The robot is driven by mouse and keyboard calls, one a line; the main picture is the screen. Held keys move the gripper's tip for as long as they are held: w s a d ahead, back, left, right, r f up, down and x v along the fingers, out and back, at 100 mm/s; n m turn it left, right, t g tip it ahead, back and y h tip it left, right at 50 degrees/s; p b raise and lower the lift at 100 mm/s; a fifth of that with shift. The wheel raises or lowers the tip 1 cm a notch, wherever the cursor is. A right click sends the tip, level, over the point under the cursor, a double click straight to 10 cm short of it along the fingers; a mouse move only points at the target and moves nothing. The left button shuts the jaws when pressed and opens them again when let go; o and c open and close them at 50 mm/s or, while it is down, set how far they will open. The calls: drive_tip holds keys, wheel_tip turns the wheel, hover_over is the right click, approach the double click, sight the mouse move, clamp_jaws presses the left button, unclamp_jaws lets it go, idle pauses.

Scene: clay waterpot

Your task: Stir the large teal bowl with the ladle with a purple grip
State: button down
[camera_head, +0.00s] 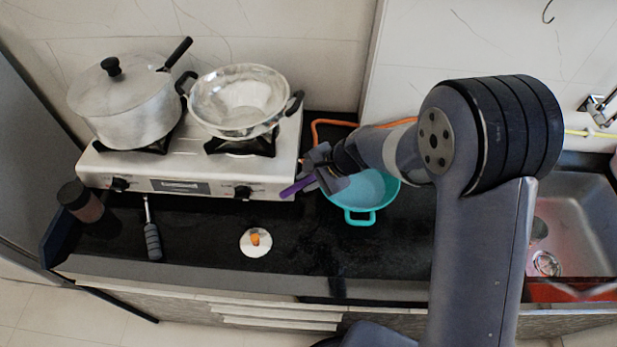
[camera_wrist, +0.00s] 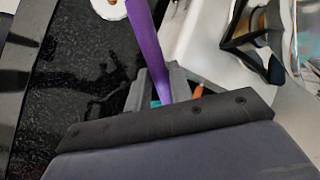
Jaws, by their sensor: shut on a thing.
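The large teal bowl (camera_head: 360,214) stands on the black counter to the right of the stove, partly hidden by my arm. My gripper (camera_head: 324,175) is above the bowl's left side and shut on the purple grip (camera_head: 298,187) of the ladle. The grip points out to the left, towards the stove's front right corner. In the wrist view the purple grip (camera_wrist: 145,40) runs up from between the fingers of my gripper (camera_wrist: 167,90). The ladle's head is hidden in both views. A sliver of teal (camera_wrist: 156,103) shows behind the fingers.
The stove (camera_head: 200,180) carries a lidded pot (camera_head: 140,115) and a metal pan (camera_head: 240,127). A white saucer (camera_head: 256,251) with an orange item, a dark-handled utensil (camera_head: 153,240) and a brown jar (camera_head: 83,203) are on the counter. A sink (camera_head: 570,235) is at the right.

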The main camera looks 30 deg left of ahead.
drive_tip(key=shift+w+d+r+y+b, duration=0.2)
drive_tip(key=shift+d+y+b, duration=0.65)
drive_tip(key=shift+b, duration=2.05)
drive_tip(key=shift+d+r+g+y+b, duration=0.2)
drive_tip(key=shift+r+g+y+b, duration=0.15)
drive_tip(key=shift+y+b, duration=0.65)
drive_tip(key=shift+r+h+p, duration=0.25)
drive_tip(key=shift+r+p, duration=0.05)
drive_tip(key=shift+p, duration=0.35)
drive_tip(key=shift+a+p, duration=0.1)
drive_tip(key=shift+p, duration=0.7)
drive_tip(key=shift+f, duration=0.1)
drive_tip(key=shift+f, duration=0.1)
drive_tip(key=shift+w+d+b, duration=0.15)
drive_tip(key=shift+d+b, duration=0.15)
drive_tip(key=shift+b, duration=0.4)
drive_tip(key=shift+w+d+r+g+y+b, duration=0.1)
drive_tip(key=shift+d+r+g+y+b, duration=0.1)
drive_tip(key=shift+d+y+b, duration=0.45)
drive_tip(key=shift+w+d+r+g+y+b, duration=0.2)
drive_tip(key=shift+y+b, duration=0.45)
drive_tip(key=shift+b, duration=0.5)
drive_tip(key=shift+s+d+r+b, duration=0.1)
drive_tip(key=shift+d+r+b, duration=0.05)
drive_tip(key=shift+d+b, duration=0.15)
